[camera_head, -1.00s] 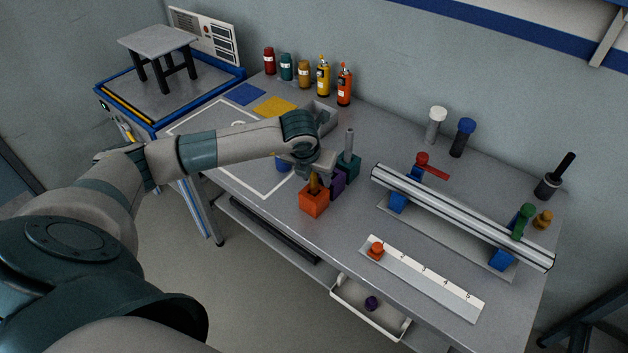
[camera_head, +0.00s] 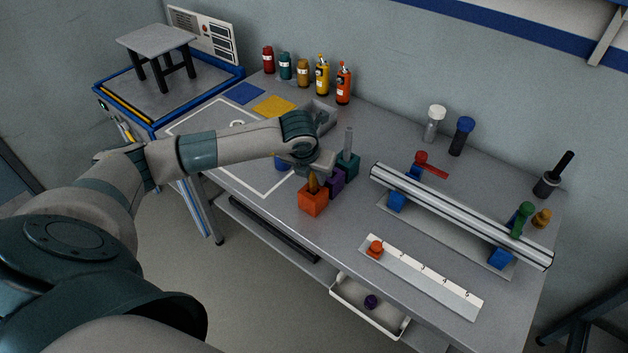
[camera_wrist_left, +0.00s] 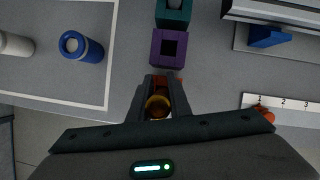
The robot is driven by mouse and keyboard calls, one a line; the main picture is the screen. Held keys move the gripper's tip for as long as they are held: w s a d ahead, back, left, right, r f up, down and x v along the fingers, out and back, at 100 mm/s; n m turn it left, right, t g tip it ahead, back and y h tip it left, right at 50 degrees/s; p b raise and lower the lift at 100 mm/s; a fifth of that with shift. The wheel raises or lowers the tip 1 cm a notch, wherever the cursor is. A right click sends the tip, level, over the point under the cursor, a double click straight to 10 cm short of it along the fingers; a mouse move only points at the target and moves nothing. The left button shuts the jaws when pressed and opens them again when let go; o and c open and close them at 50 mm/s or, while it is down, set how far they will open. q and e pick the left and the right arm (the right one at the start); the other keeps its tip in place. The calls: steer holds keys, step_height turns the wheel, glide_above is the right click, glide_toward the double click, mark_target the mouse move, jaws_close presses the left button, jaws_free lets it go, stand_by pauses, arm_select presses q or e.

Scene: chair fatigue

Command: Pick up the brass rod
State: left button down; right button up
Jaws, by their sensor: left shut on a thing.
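The brass rod (camera_head: 313,184) stands upright at the orange block (camera_head: 313,203) near the table's front edge. In the left wrist view the rod (camera_wrist_left: 157,105) shows end-on between the two dark fingers. My left gripper (camera_head: 316,176) is shut on the rod, just above the orange block. The rod's lower end is hidden, and most of the orange block (camera_wrist_left: 159,82) is covered by the fingers in the wrist view. My right gripper is not in view.
A purple block (camera_head: 335,182) and a teal block (camera_head: 347,165) with a grey rod stand just behind the orange block. A blue cylinder (camera_wrist_left: 80,47) is close by on the left. A metal rail (camera_head: 460,215) and a numbered white strip (camera_head: 420,276) lie to the right.

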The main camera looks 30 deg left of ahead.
arm_select(q)
steer(key=shift+r, duration=0.1)
steer(key=shift+w+r+b, duration=0.1)
steer(key=shift+r+b, duration=0.25)
steer(key=shift+r, duration=0.25)
step_height(320, 180, up, 9)
steer(key=b, duration=0.2)
steer(key=shift+f+b, duration=0.15)
steer(key=shift+b, duration=0.25)
